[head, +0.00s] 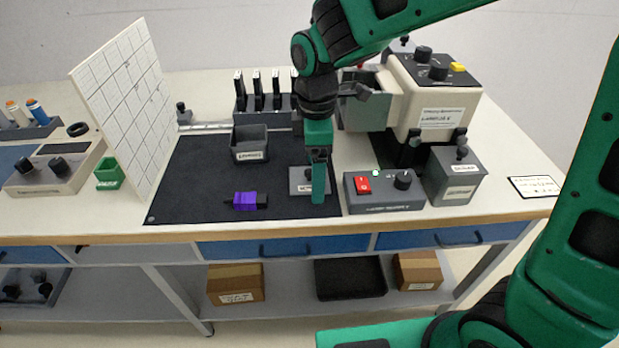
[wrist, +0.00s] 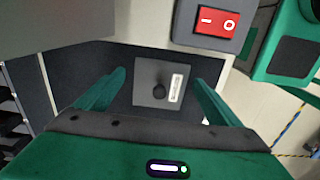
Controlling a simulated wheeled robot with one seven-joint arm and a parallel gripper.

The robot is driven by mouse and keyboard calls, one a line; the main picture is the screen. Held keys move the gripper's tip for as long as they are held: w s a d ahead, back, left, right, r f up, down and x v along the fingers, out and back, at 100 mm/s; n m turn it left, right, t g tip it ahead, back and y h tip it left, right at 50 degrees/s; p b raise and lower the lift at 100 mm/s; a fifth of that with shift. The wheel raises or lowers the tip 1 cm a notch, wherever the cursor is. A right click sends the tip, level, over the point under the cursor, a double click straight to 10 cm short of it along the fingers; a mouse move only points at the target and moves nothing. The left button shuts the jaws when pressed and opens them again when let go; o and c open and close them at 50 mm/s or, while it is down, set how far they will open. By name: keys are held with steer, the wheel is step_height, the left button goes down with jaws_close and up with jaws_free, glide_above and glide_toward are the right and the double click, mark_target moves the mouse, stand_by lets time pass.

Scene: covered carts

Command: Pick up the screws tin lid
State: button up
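A flat grey square lid (head: 299,182) with a small dark knob and a white label lies on the dark mat, and my gripper partly covers it in the head view. In the wrist view the lid (wrist: 146,93) lies between and beyond my fingers, with its knob near the middle. My gripper (wrist: 160,78) is open and empty, one finger on each side of the lid. In the head view my gripper (head: 318,192) points down over the lid's right part; I cannot tell how high above it. An open grey labelled tin (head: 250,152) stands behind on the mat.
A control box with a red switch (head: 363,185) stands close right of my gripper. A grey lidded tin (head: 455,185) and a beige machine (head: 432,100) are farther right. A purple object (head: 245,201) lies left on the mat (head: 190,180). A white gridded panel (head: 125,105) stands at left.

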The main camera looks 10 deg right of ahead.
steer(key=c, duration=1)
steer(key=shift+o, duration=0.2)
